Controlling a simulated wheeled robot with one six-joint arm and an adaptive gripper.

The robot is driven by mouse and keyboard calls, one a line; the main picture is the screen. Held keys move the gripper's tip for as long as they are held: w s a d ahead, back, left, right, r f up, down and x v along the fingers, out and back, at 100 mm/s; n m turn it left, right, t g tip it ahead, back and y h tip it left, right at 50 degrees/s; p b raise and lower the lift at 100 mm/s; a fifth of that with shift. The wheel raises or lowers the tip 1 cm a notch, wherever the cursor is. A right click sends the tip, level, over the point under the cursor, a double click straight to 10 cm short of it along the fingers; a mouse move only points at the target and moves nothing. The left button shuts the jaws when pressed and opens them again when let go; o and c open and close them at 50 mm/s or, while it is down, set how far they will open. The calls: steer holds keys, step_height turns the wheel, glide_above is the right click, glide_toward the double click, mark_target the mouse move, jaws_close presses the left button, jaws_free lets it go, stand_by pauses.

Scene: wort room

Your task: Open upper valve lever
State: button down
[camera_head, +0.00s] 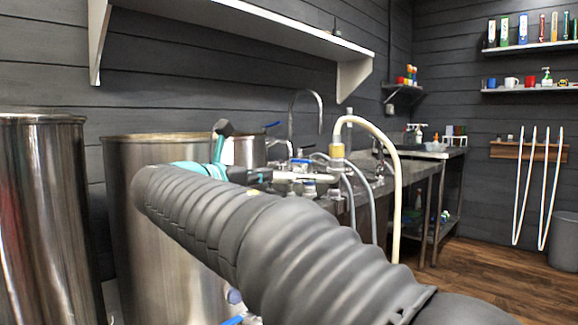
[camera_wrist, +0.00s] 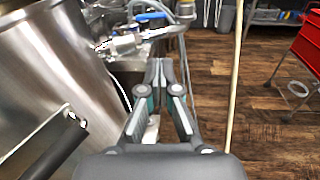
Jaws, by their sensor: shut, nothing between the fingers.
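A blue valve lever (camera_wrist: 150,16) sits on metal fittings at the top of the wrist view. A silver pipe fitting (camera_wrist: 124,43) is just below and left of it. In the head view, a blue handle (camera_head: 301,161) shows on silver pipework beyond my arm. Another blue lever (camera_head: 232,320) is low at the bottom edge, partly cut off; I cannot tell which lever in one view matches the other. My gripper (camera_wrist: 158,64) is shut and empty, with its tips below the fittings and apart from the lever in the picture. My arm hides much of the area in the head view.
Large steel vessels (camera_head: 150,245) stand at the left, close to my arm. A steel counter (camera_head: 340,207) with a tap and hoses (camera_head: 392,190) runs behind. A wall shelf (camera_head: 250,22) hangs above. Wooden floor (camera_wrist: 262,125) is open at right, near a red cart (camera_wrist: 309,45).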

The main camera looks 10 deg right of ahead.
steer(key=a, duration=0.1)
glide_toward(300, 161)
steer(key=shift+n+t, duration=0.3)
steer(key=x, duration=0.7)
steer(key=shift+s+d+f, duration=0.1)
steer(key=shift+d+f, duration=0.1)
steer(key=shift+d, duration=0.05)
steer(key=shift+a, duration=0.1)
